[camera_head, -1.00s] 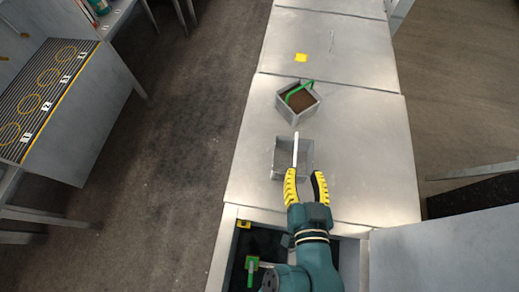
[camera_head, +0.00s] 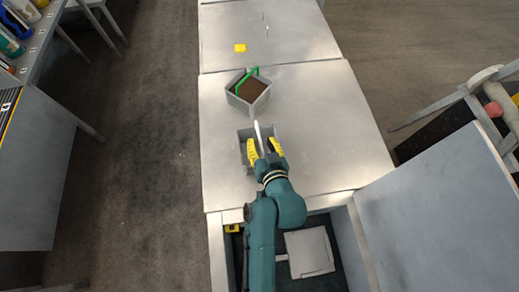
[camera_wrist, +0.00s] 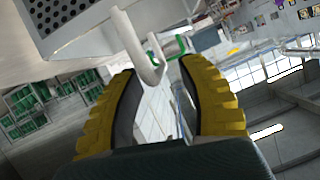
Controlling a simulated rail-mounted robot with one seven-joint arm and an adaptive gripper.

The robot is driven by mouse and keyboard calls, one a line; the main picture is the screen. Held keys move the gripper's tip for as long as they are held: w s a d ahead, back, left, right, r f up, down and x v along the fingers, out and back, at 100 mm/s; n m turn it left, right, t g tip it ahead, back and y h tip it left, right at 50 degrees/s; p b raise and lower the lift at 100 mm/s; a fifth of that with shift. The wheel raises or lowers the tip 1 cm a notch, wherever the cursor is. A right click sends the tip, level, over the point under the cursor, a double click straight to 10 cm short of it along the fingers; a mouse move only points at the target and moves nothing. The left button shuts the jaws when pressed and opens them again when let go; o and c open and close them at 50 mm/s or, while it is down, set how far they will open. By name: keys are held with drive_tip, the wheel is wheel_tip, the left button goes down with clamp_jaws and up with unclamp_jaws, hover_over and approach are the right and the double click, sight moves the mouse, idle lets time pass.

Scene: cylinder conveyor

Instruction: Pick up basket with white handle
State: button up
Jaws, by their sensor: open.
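The basket with the white handle (camera_head: 243,150) is a grey open box on the metal table, in the head view. Its white handle (camera_head: 257,136) stands up over it. In the wrist view the white handle (camera_wrist: 139,48) lies ahead of and between the fingertips. My gripper (camera_head: 264,150) has yellow fingers spread apart, at the basket on its near side; it also shows in the wrist view (camera_wrist: 160,85). I cannot tell whether the fingers touch the handle. My gripper hides part of the basket.
A second grey basket with a green handle (camera_head: 248,90) and brown contents stands just beyond. The table (camera_head: 325,125) is clear to the right. A grey panel (camera_head: 430,205) stands at the lower right.

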drive_tip(key=shift+x, duration=1.15)
clamp_jaws()
